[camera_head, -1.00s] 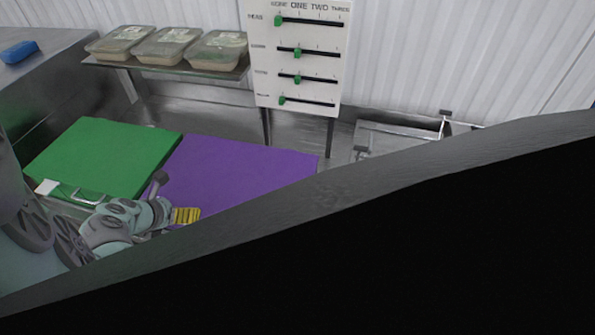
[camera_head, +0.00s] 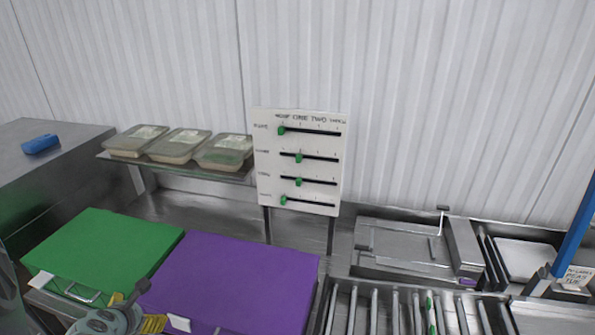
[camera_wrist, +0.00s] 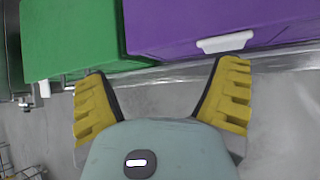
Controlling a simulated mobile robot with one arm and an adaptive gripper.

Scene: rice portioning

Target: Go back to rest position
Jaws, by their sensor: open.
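My gripper (camera_wrist: 162,100) shows in the wrist view with its two yellow ribbed fingers spread wide and nothing between them. Past the fingertips are the front edges of a green lidded container (camera_wrist: 72,40) and a purple lidded container (camera_wrist: 190,25) with a white handle tab. In the head view my arm is at the lower left, in front of the green container (camera_head: 100,255) and the purple container (camera_head: 235,280).
A white slider board (camera_head: 300,185) stands behind the purple container. Several clear lidded tubs (camera_head: 180,147) sit on a shelf (camera_head: 190,173) at the left. A blue item (camera_head: 40,144) lies on the steel counter. A roller conveyor (camera_head: 390,312) and a blue post (camera_head: 580,225) are at the right.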

